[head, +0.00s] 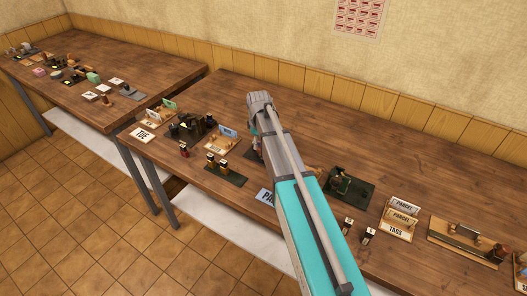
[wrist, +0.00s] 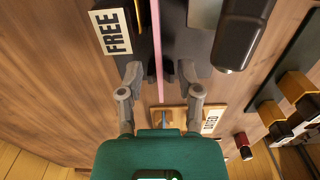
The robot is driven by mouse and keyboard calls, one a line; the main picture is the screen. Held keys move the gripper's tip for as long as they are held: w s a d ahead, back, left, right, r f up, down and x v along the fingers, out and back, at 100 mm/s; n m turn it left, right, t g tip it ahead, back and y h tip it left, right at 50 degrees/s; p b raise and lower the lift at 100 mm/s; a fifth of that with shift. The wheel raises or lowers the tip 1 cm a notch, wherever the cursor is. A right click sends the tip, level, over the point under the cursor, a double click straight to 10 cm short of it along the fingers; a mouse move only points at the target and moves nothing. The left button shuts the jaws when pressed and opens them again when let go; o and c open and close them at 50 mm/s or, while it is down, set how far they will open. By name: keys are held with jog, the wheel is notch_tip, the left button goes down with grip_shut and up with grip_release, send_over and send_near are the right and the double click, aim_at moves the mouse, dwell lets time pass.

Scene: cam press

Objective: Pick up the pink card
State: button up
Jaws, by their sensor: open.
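In the wrist view the pink card (wrist: 159,50) shows as a thin upright strip, seen nearly edge-on, in a dark holder beside a FREE label (wrist: 113,32). My gripper (wrist: 160,74) is open, with one finger on each side of the strip's lower end. A gap shows between the card and each fingertip; I cannot tell how far above or below the card the tips are. In the head view my arm covers this spot and I cannot make out the card there.
A dark rounded handle (wrist: 241,35) stands close to the right of the card. A wooden stand with a USED label (wrist: 210,121) lies beneath the gripper. A red-topped stamp (wrist: 243,145) and wooden-handled stamps (wrist: 297,86) are to the right. Bare tabletop (wrist: 50,75) lies left.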

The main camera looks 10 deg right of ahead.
dwell(0.6)
grip_shut()
